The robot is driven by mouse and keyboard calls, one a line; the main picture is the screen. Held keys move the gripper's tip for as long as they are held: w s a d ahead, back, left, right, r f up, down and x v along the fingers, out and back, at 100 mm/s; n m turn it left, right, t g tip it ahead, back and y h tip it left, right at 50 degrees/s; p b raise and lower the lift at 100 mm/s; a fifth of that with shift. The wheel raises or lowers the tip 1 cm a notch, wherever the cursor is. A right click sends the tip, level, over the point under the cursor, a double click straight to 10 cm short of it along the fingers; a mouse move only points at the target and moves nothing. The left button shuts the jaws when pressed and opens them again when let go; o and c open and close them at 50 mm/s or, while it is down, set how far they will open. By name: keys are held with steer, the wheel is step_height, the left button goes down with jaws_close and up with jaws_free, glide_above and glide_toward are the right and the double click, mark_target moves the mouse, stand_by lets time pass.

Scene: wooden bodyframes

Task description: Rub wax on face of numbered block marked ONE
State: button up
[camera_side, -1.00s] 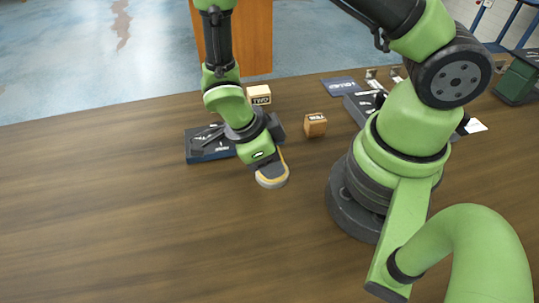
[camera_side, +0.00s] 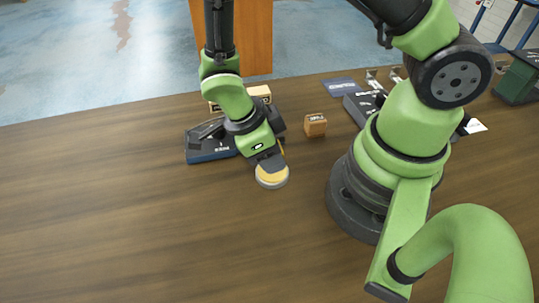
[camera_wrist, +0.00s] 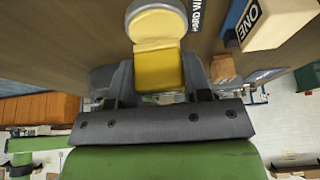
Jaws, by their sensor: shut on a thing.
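My gripper (camera_wrist: 158,72) is shut on a yellow block-shaped piece (camera_wrist: 158,68), gripped between both fingers in the wrist view. Just past it is a round, pale-rimmed tin (camera_wrist: 155,17); the yellow piece overlaps it, and contact is unclear. In the side view my gripper (camera_side: 270,163) is low at the tin (camera_side: 272,182), which has yellow inside. The block marked ONE (camera_wrist: 268,20) is at the upper right of the wrist view, pale wood with a black label. In the side view, part of a block (camera_side: 213,106) shows behind my arm; its marking is unreadable.
A dark tray (camera_side: 212,153) lies left of my gripper. A pale block (camera_side: 258,92) stands behind it, and a brown block (camera_side: 315,125) to its right. A dark case (camera_side: 360,104) lies further right. The table's left and front are clear.

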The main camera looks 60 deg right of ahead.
steer(key=shift+r, duration=2.6)
